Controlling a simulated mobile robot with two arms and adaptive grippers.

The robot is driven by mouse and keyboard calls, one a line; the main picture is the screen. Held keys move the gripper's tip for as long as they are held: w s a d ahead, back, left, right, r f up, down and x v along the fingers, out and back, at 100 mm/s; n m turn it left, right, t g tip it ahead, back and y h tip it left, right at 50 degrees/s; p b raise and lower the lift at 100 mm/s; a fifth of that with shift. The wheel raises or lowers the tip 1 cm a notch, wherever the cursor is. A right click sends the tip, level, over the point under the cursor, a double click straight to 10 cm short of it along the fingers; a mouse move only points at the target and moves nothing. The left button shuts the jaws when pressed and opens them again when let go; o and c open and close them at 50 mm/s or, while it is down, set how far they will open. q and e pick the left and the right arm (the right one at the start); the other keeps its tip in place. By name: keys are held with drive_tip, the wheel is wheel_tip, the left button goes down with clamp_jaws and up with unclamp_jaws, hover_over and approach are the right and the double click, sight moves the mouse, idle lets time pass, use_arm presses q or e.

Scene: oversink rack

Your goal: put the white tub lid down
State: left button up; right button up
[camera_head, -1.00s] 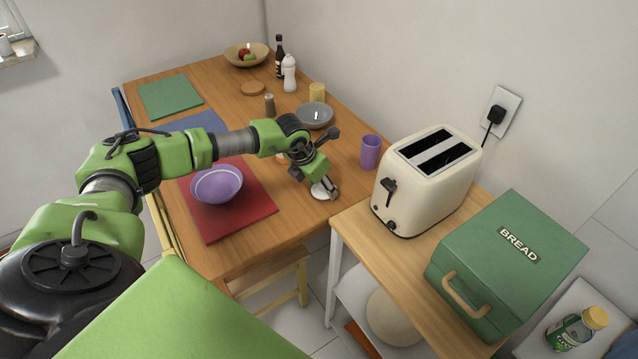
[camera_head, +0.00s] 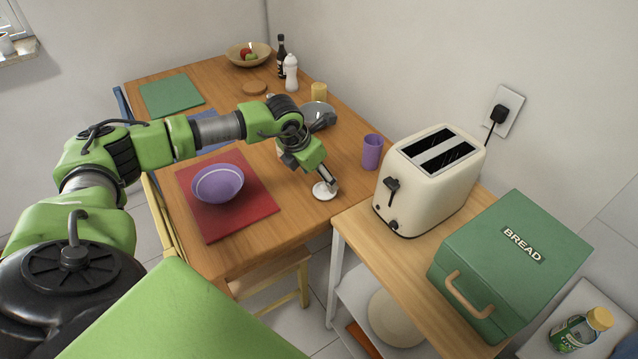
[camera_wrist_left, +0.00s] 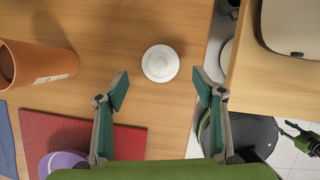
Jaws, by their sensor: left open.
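The white tub lid (camera_head: 322,192) lies flat on the wooden table (camera_head: 262,230), near its right edge, close to the side counter. It also shows in the left wrist view (camera_wrist_left: 160,63), round with a small raised centre. My left gripper (camera_head: 331,182) is open and empty. In the left wrist view its two fingers (camera_wrist_left: 160,82) stand wide apart, one on each side of the lid's line, with the lid beyond the tips and clear of them. My right gripper is not in view.
A terracotta-coloured container (camera_wrist_left: 48,64) lies to the left in the wrist view. A purple bowl (camera_head: 217,185) sits on a red mat (camera_head: 255,205). A purple cup (camera_head: 371,153) stands near the toaster (camera_head: 430,185). Bare table surrounds the lid.

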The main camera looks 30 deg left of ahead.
use_arm(q)
drive_tip(key=v, duration=0.6)
drive_tip(key=shift+r+b, duration=0.35)
drive_tip(key=shift+b, duration=0.1)
drive_tip(key=shift+s, duration=0.1)
